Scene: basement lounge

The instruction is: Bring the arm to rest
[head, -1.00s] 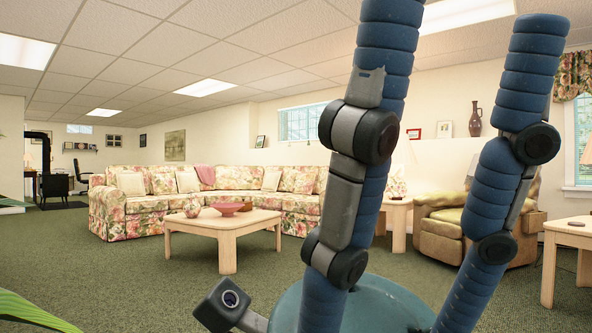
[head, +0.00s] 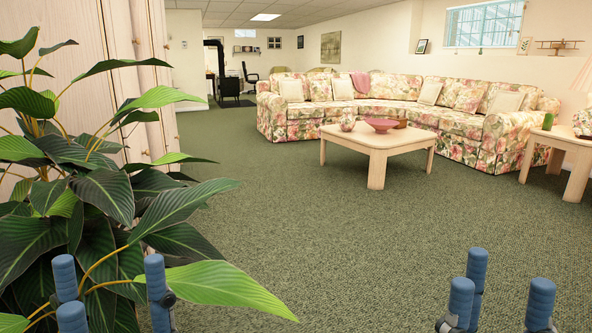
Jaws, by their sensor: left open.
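My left gripper (head: 108,288) shows at the bottom left of the head view. Its blue fingertips point up and stand apart, with nothing between them. It overlaps the leaves of a potted plant in the picture; whether it touches them I cannot tell. My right gripper (head: 502,288) shows at the bottom right, its blue fingertips also pointing up and spread, with only carpet behind them. The rest of both arms is below the picture's edge and hidden.
The large leafy plant (head: 130,200) fills the left side, before a pale wooden panel (head: 110,40). A low coffee table (head: 377,142) with a pink bowl (head: 380,125) stands ahead, before a floral sofa (head: 300,125). A side table (head: 575,170) is at right. The middle carpet (head: 330,240) is clear.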

